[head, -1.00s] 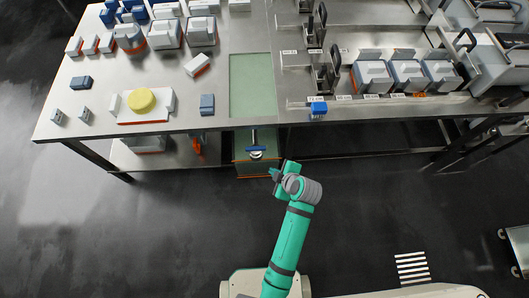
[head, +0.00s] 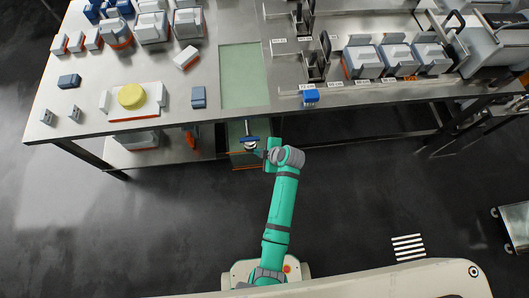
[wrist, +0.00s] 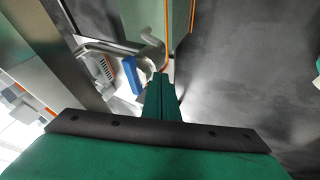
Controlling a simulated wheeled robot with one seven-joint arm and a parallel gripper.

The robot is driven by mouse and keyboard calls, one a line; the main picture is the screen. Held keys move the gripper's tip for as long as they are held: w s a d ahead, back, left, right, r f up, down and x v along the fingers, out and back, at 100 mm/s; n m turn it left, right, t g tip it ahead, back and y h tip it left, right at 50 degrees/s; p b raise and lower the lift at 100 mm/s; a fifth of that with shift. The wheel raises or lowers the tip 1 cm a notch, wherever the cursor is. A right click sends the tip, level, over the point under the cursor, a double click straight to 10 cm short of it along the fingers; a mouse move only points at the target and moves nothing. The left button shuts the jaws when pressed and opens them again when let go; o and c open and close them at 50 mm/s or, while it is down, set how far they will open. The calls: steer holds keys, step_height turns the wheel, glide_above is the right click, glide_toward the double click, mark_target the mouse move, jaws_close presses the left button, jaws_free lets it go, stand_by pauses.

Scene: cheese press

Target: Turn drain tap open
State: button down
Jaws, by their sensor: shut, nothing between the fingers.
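The drain tap (head: 249,142) has a blue handle and a metal spout and sits below the table's front edge, at the green panel. In the wrist view the blue handle (wrist: 130,75) stands just left of my fingers, with a curved metal pipe behind it. My gripper (head: 266,154) is right of the tap, very close to it. In the wrist view my gripper (wrist: 161,80) is shut, with its green fingers together and nothing between them. I cannot tell whether the fingers touch the handle.
The steel table (head: 180,105) overhangs the tap. On it are a yellow round (head: 131,95) on a white board, several grey and blue blocks, and a blue block (head: 311,96) near the front edge.

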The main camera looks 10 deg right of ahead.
mark_target(250, 139)
steer(key=shift+w+d+r, duration=0.1)
steer(key=shift+w+r, duration=0.05)
steer(key=shift+w, duration=1.75)
steer(key=shift+w, duration=0.1)
